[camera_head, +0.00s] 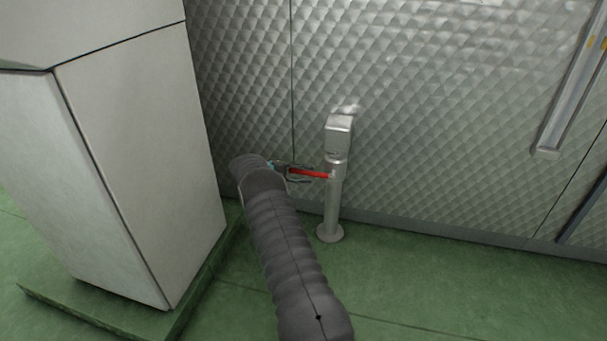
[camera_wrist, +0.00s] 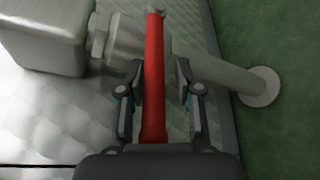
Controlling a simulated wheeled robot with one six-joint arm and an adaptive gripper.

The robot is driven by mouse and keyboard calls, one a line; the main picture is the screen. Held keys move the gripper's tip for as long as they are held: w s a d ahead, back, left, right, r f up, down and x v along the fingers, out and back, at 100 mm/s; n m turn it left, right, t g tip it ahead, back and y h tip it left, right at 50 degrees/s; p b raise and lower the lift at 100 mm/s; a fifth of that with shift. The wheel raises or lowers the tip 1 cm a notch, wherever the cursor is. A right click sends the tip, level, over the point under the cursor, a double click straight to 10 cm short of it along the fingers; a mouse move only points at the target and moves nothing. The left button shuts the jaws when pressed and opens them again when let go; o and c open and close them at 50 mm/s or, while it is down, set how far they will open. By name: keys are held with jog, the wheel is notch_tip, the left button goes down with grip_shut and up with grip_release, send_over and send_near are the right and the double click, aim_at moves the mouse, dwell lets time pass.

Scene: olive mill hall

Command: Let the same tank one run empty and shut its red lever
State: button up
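The red lever (camera_head: 310,173) sticks out to the left, roughly level, from a metal valve on a short standing pipe (camera_head: 332,208). In the wrist view the lever (camera_wrist: 153,85) runs up the middle of the picture to the valve body (camera_wrist: 118,42). My gripper (camera_head: 303,172) is at the lever, its two fingers on either side of it. In the wrist view my gripper (camera_wrist: 161,75) shows gaps between the lever and both fingers, wider on the right, so it is open around the lever. No tank number, level or flow shows.
A metal box (camera_head: 339,130) sits on top of the pipe, before the quilted metal wall (camera_head: 430,100). A tall pale cabinet (camera_head: 140,150) on a green plinth stands close on the left. The green floor (camera_head: 450,290) to the right is clear.

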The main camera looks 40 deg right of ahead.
jog(key=shift+r, duration=0.15)
jog(key=shift+w, duration=0.1)
jog(key=shift+w+a+r, duration=0.1)
jog(key=shift+w+a, duration=0.05)
jog(key=shift+a, duration=0.15)
jog(key=v, duration=0.6)
jog(key=shift+a, duration=0.3)
jog(key=shift+r, duration=0.1)
